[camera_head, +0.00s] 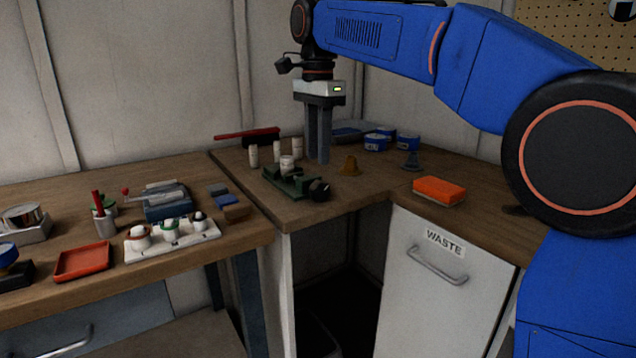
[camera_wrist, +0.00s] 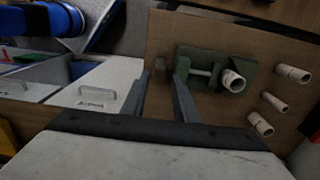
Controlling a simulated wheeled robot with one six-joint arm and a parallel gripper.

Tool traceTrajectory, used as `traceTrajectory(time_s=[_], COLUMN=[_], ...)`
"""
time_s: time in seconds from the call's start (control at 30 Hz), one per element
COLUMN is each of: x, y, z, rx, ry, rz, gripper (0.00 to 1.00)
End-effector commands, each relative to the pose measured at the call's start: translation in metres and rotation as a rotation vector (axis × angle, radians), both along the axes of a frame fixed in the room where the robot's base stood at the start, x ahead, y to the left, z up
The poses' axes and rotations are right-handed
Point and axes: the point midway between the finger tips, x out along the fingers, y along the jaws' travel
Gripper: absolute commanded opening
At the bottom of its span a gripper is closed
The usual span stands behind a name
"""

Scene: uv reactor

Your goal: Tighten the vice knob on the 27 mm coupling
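The green vice (camera_head: 286,185) sits on the wooden corner bench, with its black knob (camera_head: 319,190) at its front right end. A white coupling (camera_head: 287,165) stands in the vice; its size cannot be read. In the wrist view the vice (camera_wrist: 245,68) and the coupling (camera_wrist: 233,81) are right of the fingers. My gripper (camera_head: 319,159) points down and looks to be behind the knob, apart from it. In the wrist view the fingers (camera_wrist: 161,68) are apart with nothing between them. I cannot make out the knob clearly there.
Loose white fittings (camera_head: 254,156) stand behind the vice. A red-handled brush (camera_head: 262,135) lies behind. The left bench (camera_head: 240,236) is crowded. A WASTE cabinet (camera_head: 455,285) is below.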

Motion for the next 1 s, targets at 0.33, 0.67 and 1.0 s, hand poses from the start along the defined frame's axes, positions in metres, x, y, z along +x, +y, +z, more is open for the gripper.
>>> traceTrajectory(time_s=[0.33,0.67,1.0], x=[-0.001,0.000,0.000], y=[0.000,0.000,0.000], z=[-0.058,-0.082,-0.083], rx=[-0.001,0.001,0.001], ry=[0.001,-0.001,-0.001], rz=[0.000,0.000,0.000], gripper=[0.27,0.27,0.11])
